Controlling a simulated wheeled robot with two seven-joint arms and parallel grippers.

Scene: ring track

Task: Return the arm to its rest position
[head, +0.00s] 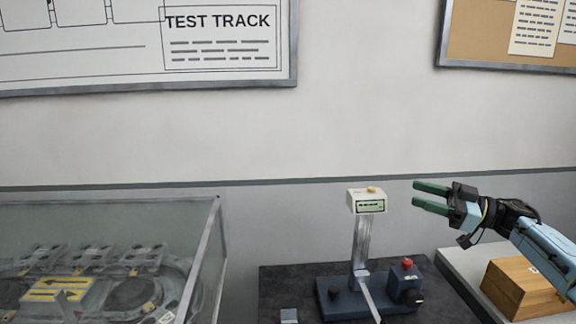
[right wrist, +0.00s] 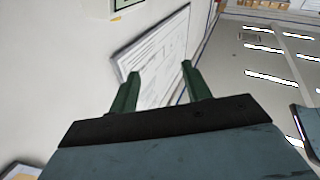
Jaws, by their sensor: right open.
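My right gripper (head: 416,196) comes in from the right in the head view, raised in front of the wall and above the right side of the bench. Its two green fingers point left and are apart, with nothing between them. In the right wrist view the green fingers (right wrist: 160,72) are also spread and empty, with the wall and the whiteboard beyond them. My left gripper does not show in either view.
A dark blue device (head: 338,300) with a metal post and a display box (head: 366,203) stands left of the gripper. A wooden block (head: 518,289) lies below the right arm. A glass-walled case (head: 215,240) with a track is at left. A whiteboard (head: 120,68) hangs behind.

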